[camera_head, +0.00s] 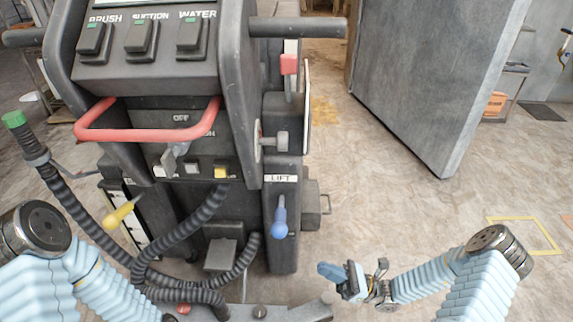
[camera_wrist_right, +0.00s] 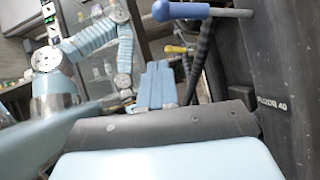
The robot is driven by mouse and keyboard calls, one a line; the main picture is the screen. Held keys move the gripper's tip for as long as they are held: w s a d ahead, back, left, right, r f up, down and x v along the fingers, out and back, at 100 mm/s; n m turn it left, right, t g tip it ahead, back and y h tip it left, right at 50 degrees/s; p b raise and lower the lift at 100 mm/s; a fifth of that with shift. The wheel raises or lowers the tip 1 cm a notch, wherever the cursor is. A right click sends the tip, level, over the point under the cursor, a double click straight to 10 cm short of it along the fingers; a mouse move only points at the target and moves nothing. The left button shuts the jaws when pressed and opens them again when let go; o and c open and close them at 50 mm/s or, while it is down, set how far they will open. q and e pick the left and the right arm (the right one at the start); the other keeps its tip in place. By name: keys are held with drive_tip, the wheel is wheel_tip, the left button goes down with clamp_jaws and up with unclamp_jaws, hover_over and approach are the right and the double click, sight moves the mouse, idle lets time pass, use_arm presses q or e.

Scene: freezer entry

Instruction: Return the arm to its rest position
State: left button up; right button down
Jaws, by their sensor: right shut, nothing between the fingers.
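My right arm (camera_head: 425,280) comes in from the lower right in the head view, pale blue and bent inward. Its right gripper (camera_head: 332,272) is shut and empty, over the floor to the right of the machine. It is apart from the blue LIFT lever (camera_head: 280,222), below and to the right of it. In the right wrist view the blue lever (camera_wrist_right: 200,12) crosses the top. My left arm (camera_head: 90,285) enters at the lower left; its gripper cannot be seen.
A dark floor-cleaning machine (camera_head: 225,258) with a red handle (camera_head: 150,134), a yellow lever (camera_head: 118,214) and black hoses (camera_head: 190,238) stands in front of me. A large grey door panel (camera_head: 430,80) stands at the right. The floor (camera_head: 385,205) between them is clear.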

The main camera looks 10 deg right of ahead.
drive_tip(key=s+a+f+n+g+h, duration=0.7)
drive_tip(key=s+a+f+n+g, duration=0.25)
drive_tip(key=a+g, duration=0.3)
drive_tip(key=s+d+f+n+g+h, duration=0.1)
drive_tip(key=s+d+f+n+h, duration=0.15)
drive_tip(key=f+n+h, duration=0.45)
drive_tip(key=w+n+t+h, duration=0.1)
drive_tip(key=w+n, duration=0.1)
drive_tip(key=w+n+t+h, duration=0.1)
drive_tip(key=t+h, duration=0.1)
drive_tip(key=w+n+t+h, duration=0.1)
drive_tip(key=w+n+t, duration=0.1)
drive_tip(key=shift+w+d+f+n+h, duration=0.15)
drive_tip(key=shift+w+d+n+h, duration=0.2)
drive_tip(key=shift+d+h, duration=0.05)
